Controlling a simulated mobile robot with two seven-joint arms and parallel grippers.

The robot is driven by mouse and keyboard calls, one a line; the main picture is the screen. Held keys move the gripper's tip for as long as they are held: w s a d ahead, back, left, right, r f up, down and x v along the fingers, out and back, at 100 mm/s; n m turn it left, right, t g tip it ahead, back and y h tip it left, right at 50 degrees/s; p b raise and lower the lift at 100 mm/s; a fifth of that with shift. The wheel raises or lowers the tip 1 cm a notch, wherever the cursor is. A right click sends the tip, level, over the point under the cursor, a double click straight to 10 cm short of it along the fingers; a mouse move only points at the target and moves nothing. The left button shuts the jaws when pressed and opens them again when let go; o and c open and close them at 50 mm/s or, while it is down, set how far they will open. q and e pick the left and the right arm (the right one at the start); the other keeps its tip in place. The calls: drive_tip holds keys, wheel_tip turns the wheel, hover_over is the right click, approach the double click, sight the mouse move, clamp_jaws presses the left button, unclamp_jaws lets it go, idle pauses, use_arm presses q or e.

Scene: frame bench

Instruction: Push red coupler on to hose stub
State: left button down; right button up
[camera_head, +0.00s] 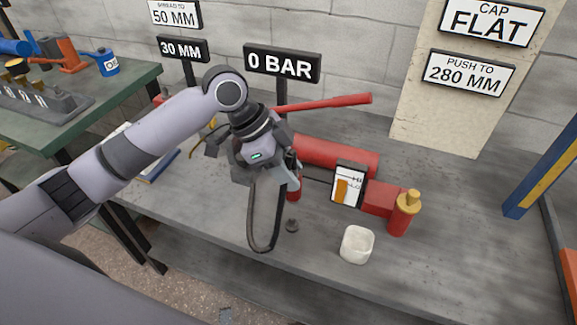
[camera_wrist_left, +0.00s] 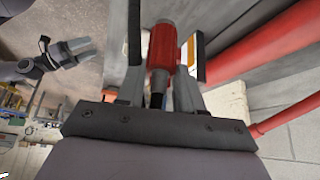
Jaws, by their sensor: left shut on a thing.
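The red coupler (camera_head: 294,186) is at my left gripper (camera_head: 290,172), above the grey bench. In the left wrist view the red coupler (camera_wrist_left: 162,45) lies between the two fingers of my left gripper (camera_wrist_left: 158,92), which is shut on it. A dark narrower piece (camera_wrist_left: 157,88) shows at the coupler's near end; I cannot tell if it is the hose stub. A black hose (camera_head: 251,215) hangs in a loop below the gripper. How far coupler and stub overlap is hidden. My right gripper (camera_wrist_left: 75,52) shows only in the left wrist view, with its fingers apart and empty.
A red pump cylinder (camera_head: 335,156) with a long red handle (camera_head: 325,103) lies behind the gripper. A gauge card (camera_head: 348,185) and a brass-topped red cylinder (camera_head: 402,216) stand right.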

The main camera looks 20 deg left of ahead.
sight(294, 197)
use_arm(q)
drive_tip(key=shift+r+p, duration=0.2)
drive_tip(key=shift+p, duration=0.1)
drive_tip(key=shift+f+b, duration=1.3)
drive_tip(key=shift+f, duration=1.8)
drive_tip(key=shift+r, duration=0.1)
drive_tip(key=shift+p, duration=0.55)
drive_tip(key=shift+p, duration=0.45)
drive_tip(key=shift+p, duration=0.45)
